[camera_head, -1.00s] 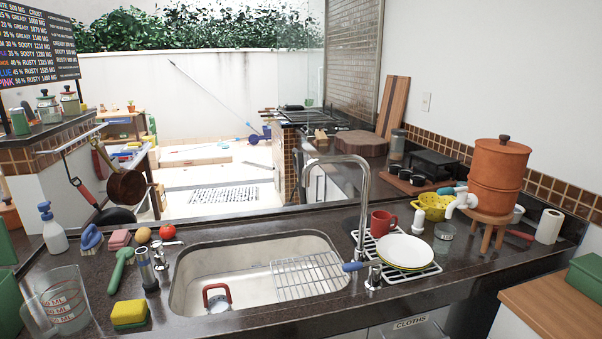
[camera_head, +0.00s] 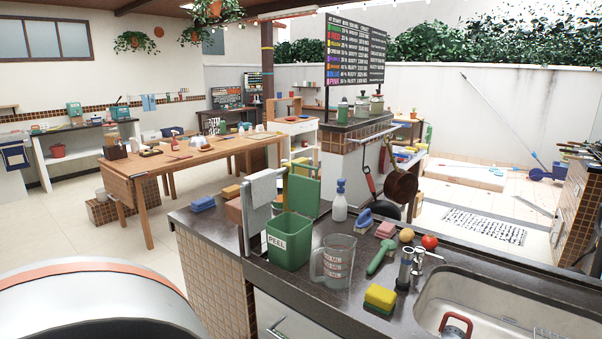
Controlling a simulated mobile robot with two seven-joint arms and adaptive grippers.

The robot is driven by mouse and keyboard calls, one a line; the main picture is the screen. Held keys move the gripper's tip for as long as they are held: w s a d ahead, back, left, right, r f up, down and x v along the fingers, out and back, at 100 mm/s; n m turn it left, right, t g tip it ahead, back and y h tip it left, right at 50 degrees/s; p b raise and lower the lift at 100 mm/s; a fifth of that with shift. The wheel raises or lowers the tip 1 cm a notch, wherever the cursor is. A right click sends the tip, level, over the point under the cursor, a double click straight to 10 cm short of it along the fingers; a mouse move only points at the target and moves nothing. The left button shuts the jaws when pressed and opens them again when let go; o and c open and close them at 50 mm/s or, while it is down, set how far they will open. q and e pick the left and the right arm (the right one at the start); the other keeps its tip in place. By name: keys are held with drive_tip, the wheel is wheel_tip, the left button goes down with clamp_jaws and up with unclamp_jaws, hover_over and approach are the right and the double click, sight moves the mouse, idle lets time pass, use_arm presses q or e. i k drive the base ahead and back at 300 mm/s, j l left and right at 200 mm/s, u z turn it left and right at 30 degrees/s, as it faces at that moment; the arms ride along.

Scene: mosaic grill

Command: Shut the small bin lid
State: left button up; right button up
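A small green bin (camera_head: 288,252) marked PEEL stands on the dark counter, left of the measuring jug. A green panel (camera_head: 303,192), which looks like its raised lid, stands upright behind the bin's open top. The hinge is too small to make out. Neither of my grippers is in view. A large rounded silver part with an orange band fills the lower left corner and looks like part of my own arm.
A clear measuring jug (camera_head: 334,264) stands close right of the bin. A grey cloth (camera_head: 262,200) hangs close to its left. Open floor lies left.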

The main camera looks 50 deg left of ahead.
sight(304, 192)
drive_tip(key=u, duration=1.5)
